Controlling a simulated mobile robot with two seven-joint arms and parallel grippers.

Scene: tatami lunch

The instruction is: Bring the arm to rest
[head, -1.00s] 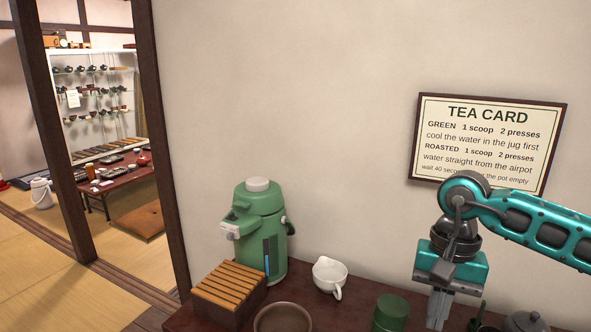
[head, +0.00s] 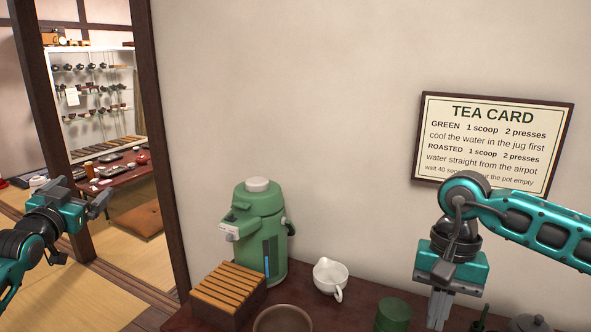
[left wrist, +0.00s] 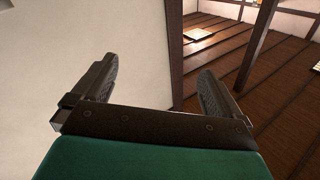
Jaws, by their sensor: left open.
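My left arm comes in from the left in the head view. Its left gripper (head: 100,196) is raised in front of the doorway, open and empty, clear of the counter. In the left wrist view the two fingers of the left gripper (left wrist: 158,88) stand wide apart with nothing between them. My right arm comes in from the right, and its right gripper (head: 437,312) points down over the counter. Its fingertips are near the lower picture edge, and I cannot tell whether they are apart or closed.
On the dark counter (head: 365,296) stand a green airpot (head: 262,228), a slatted wooden box (head: 228,290), a white jug (head: 330,276), a brown bowl (head: 283,318) and a green canister (head: 393,314). A tea card (head: 490,140) hangs on the wall. A low table (head: 122,178) stands beyond the doorway.

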